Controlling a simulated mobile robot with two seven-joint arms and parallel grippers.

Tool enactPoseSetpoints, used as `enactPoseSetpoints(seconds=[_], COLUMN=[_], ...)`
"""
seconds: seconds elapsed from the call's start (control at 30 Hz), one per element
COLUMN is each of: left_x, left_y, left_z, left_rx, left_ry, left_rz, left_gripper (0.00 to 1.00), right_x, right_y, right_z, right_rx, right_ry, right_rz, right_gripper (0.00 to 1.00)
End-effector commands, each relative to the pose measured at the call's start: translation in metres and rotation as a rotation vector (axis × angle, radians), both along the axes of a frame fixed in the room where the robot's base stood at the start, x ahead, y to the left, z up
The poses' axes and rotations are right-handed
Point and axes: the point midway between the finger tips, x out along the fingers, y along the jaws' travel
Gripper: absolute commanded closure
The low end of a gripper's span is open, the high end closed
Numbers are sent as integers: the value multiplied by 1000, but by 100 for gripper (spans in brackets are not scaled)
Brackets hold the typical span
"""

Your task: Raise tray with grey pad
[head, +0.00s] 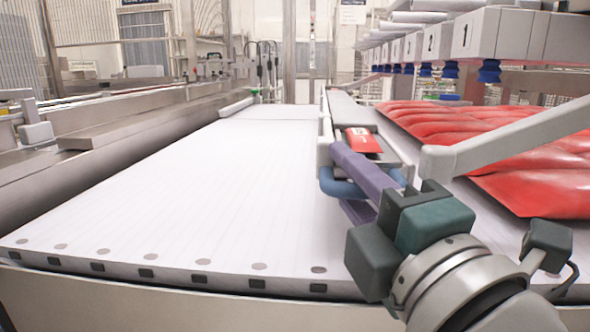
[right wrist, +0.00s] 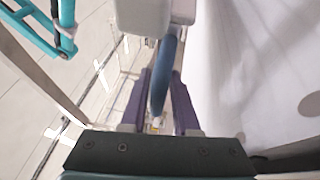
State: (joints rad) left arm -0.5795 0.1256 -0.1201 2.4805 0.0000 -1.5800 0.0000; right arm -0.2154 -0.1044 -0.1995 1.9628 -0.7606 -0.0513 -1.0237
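A long narrow light-framed assembly (head: 326,128) with a grey top (head: 352,110) runs along the right side of the white conveyor in the head view. I cannot tell for sure that it is the tray with the grey pad. A blue curved handle (head: 338,187) sits at its near end. My right gripper (head: 350,178) has purple fingers at this handle. In the right wrist view the blue handle (right wrist: 168,70) lies between the two fingers (right wrist: 160,95), which stand apart with gaps visible beside it. My left gripper is not in view.
A red packet (head: 362,140) lies on the assembly. A wide white slatted conveyor (head: 180,190) fills the left and middle. Red packs (head: 500,145) lie at right, below numbered picker heads (head: 475,40) with blue suction cups. A pale bar (head: 510,140) passes close to my right arm.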

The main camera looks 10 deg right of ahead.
Motion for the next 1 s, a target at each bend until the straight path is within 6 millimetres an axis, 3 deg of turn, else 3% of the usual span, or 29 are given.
enactPoseSetpoints(seconds=[0.2,1.0], left_x=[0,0], left_y=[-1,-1], left_z=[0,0], left_rx=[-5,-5], left_ry=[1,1], left_rz=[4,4], left_gripper=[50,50], right_x=[0,0], right_y=[1,2], right_z=[4,8], right_rx=[1,1], right_ry=[-11,-22], right_rz=[4,7], right_gripper=[100,100])
